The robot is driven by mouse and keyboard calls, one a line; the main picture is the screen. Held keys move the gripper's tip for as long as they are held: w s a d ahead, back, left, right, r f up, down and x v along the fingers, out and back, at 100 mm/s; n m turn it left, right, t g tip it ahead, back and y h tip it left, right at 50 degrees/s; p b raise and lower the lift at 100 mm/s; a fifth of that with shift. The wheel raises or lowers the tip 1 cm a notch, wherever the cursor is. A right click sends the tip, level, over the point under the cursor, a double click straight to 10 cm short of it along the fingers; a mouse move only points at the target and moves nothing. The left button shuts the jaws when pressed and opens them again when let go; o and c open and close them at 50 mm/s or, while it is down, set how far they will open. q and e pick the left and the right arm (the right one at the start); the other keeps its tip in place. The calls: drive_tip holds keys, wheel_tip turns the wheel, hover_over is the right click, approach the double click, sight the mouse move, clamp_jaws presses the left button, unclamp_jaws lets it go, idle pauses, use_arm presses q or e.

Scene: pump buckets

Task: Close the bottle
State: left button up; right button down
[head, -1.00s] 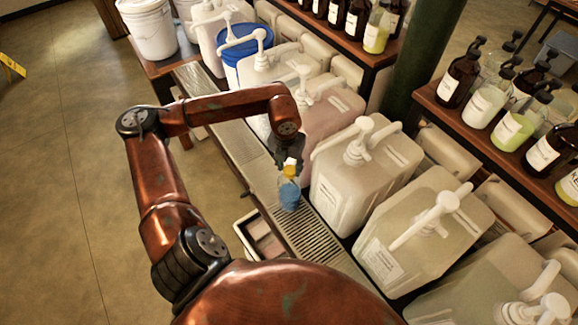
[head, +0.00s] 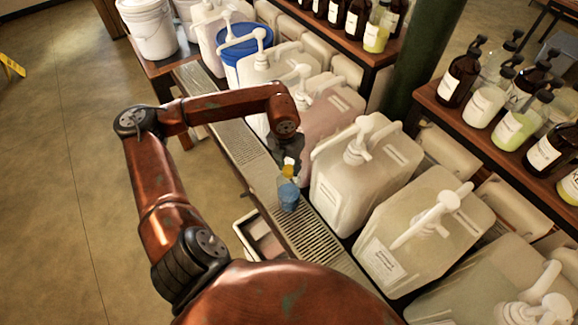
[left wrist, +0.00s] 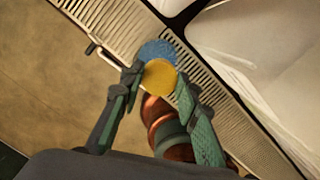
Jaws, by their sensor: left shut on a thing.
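A small clear bottle with blue contents (head: 288,196) stands upright on the metal drip grating below my left gripper (head: 291,160). A yellow cap (head: 288,171) is at the bottle's mouth, between the fingertips. In the left wrist view, my left gripper (left wrist: 158,80) is shut on the yellow cap (left wrist: 160,77), one finger on each side. The blue bottle (left wrist: 157,50) shows just past the cap and is partly hidden by it. I cannot tell whether the cap is seated on the bottle or just above it. My right gripper is not in view.
The metal grating (head: 318,240) runs along the front of the shelf. Large pump jugs (head: 365,175) stand close to the right of the bottle. A blue-rimmed bucket (head: 243,42) is farther back. Shelves of brown bottles (head: 460,78) are at upper right.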

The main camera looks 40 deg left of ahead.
use_arm(q)
drive_tip(key=m+b, duration=0.1)
drive_tip(key=m, duration=0.2)
drive_tip(key=shift+f, duration=0.15)
drive_tip(key=m+b, duration=0.1)
drive_tip(key=m, duration=0.3)
drive_tip(key=shift+h, duration=0.4)
drive_tip(key=m+b, duration=0.1)
drive_tip(key=m, duration=0.2)
drive_tip(key=shift+m, duration=0.4)
drive_tip(key=m, duration=0.3)
drive_tip(key=shift+g+h+b, duration=0.3)
drive_tip(key=shift+b, duration=0.05)
drive_tip(key=o, duration=1.3)
